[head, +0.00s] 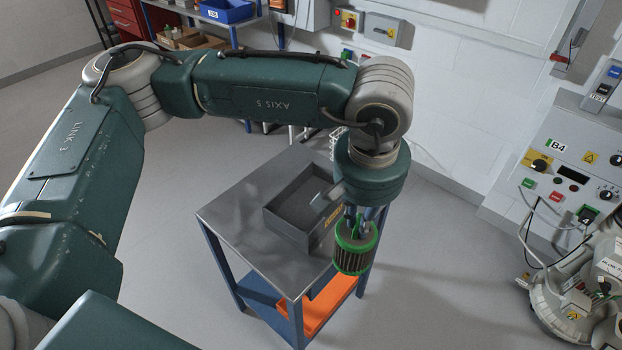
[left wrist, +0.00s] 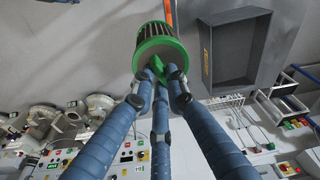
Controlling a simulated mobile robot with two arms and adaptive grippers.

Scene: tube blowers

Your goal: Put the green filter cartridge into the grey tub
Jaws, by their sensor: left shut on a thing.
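The filter cartridge (head: 354,259), dark and pleated with green end rings, hangs from my left gripper (head: 359,220) in the head view. The left gripper's fingers are shut on the green knob at its end, seen in the left wrist view (left wrist: 157,72), where the cartridge (left wrist: 158,40) points away from the fingers. The grey tub (head: 287,228) sits open on the cart top. In the head view the cartridge appears at the right of the tub, apart from it. The tub (left wrist: 262,45) also shows in the left wrist view, right of the cartridge. My right gripper is not in view.
The tub stands on a cart (head: 240,225) with a grey top and blue legs. An orange bin (head: 327,308) is on its lower shelf. A control panel (head: 575,165) is on the right. A blue bin (head: 226,11) is on a rear bench.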

